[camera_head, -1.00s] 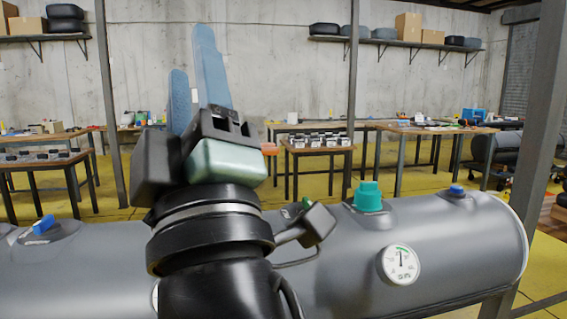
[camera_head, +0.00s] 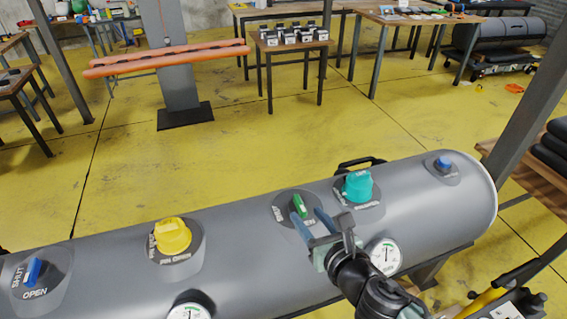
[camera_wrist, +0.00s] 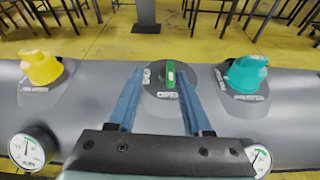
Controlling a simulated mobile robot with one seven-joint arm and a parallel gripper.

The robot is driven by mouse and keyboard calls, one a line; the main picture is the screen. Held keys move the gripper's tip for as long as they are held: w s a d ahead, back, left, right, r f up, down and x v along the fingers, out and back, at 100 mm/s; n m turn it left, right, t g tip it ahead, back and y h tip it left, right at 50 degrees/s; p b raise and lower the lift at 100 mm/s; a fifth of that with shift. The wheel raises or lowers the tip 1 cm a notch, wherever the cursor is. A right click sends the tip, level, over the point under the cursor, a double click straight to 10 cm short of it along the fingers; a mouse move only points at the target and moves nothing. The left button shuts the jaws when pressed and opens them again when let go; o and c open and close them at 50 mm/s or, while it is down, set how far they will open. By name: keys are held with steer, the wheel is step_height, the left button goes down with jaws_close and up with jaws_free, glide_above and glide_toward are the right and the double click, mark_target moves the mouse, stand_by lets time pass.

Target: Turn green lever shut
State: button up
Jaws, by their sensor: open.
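In the wrist view the fingers (camera_wrist: 160,75) flank the lever, which sits nearer the right finger. I cannot tell whether they touch it.
A yellow knob (camera_head: 172,236) and a blue lever (camera_head: 34,271) are to the left on the tube. A teal knob (camera_head: 358,187) is close on the right, with a blue cap (camera_head: 443,163) beyond. A white gauge (camera_head: 385,256) is beside my wrist. Yellow floor lies behind.

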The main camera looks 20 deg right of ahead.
mark_target(299, 201)
steer(key=shift+g+h, duration=0.3)
steer(key=x, duration=0.4)
steer(key=d+f+x, duration=0.1)
steer(key=x, duration=0.3)
steer(key=f+x, duration=0.1)
steer(key=x, duration=0.3)
steer(key=shift+s+d, duration=0.3)
steer(key=shift+d, duration=0.1)
jaws_close()
